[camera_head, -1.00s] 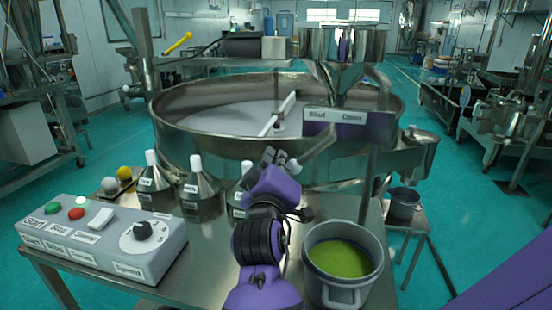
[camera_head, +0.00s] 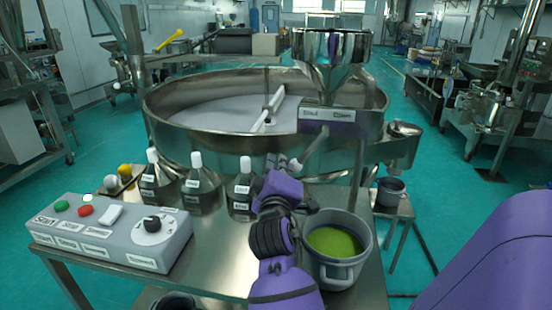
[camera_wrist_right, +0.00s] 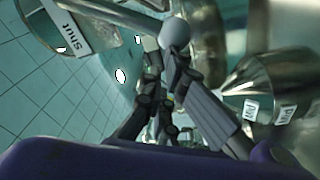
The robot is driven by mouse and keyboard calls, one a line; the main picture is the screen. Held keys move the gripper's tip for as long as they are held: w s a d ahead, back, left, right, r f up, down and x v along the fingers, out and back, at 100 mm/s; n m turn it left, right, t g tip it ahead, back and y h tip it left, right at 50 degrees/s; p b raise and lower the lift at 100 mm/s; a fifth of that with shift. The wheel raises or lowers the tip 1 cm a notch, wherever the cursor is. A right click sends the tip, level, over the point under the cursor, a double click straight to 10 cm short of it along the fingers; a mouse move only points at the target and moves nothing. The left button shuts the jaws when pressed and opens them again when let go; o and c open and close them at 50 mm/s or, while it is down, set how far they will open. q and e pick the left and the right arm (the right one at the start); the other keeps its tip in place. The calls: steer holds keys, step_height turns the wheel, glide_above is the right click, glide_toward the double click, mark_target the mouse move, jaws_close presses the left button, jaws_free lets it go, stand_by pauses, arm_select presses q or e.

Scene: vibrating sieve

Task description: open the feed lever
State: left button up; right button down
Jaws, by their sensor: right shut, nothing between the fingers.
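The feed lever (camera_head: 315,149) is a grey bar slanting down and left from below the hopper. The sign (camera_head: 328,116) above it reads Shut on the left and Open on the right. The lever's end lies near the Shut side. My right gripper (camera_head: 284,162) is shut and empty at the lever's lower end. In the right wrist view a round grey knob (camera_wrist_right: 174,34) is just beyond the dark fingers (camera_wrist_right: 166,88), and the Shut label (camera_wrist_right: 76,29) is at upper left. Whether the fingers touch the lever is unclear. My left gripper is out of view.
The steel hopper (camera_head: 330,60) stands over the round sieve (camera_head: 160,115). Several bottles (camera_head: 200,185) stand left of my right arm, and a pot of green material (camera_head: 335,247) is close on its right. A control box (camera_head: 110,235) sits at left on the steel table.

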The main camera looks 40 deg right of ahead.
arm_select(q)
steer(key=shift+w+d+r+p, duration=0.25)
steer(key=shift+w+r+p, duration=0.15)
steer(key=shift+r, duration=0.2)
arm_select(e)
steer(key=shift+s+d+f, duration=0.5)
steer(key=shift+f, duration=0.15)
steer(key=shift+s+d+f, duration=0.45)
steer(key=shift+f, duration=0.2)
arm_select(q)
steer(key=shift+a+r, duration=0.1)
